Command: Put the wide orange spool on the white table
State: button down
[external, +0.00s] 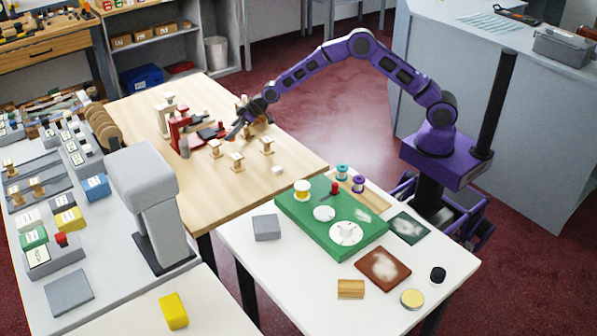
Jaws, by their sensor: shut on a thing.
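My gripper (235,131) is low over the wooden table, at the end of the purple arm, beside a red-and-black device. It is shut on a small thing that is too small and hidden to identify. I cannot pick out a spool that is clearly orange. The white table (283,287) is in front, apart from the gripper. A yellow-and-white spool (302,190) stands on the green board (290,212) there.
The white table also bears a grey block (266,227), a brown swatch (383,268), a dark green swatch (409,228), a wooden block (351,289) and a round tin (412,298). Purple and teal spools stand behind the green board. The white table's front left is bare.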

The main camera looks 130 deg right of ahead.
jog(key=shift+f, duration=1.3)
jog(key=shift+f, duration=0.2)
jog(key=shift+c, duration=1.8)
grip_release()
jog(key=shift+s+a+r, duration=0.1)
jog(key=shift+s+r, duration=0.05)
jog(key=shift+r, duration=0.3)
jog(key=v, duration=1)
jog(key=shift+s+p, duration=0.2)
jog(key=shift+p, duration=0.15)
jog(key=shift+o, duration=0.6)
jog(key=shift+s+a+r, duration=0.25)
jog(key=shift+a+r, duration=0.1)
jog(key=shift+r, duration=0.1)
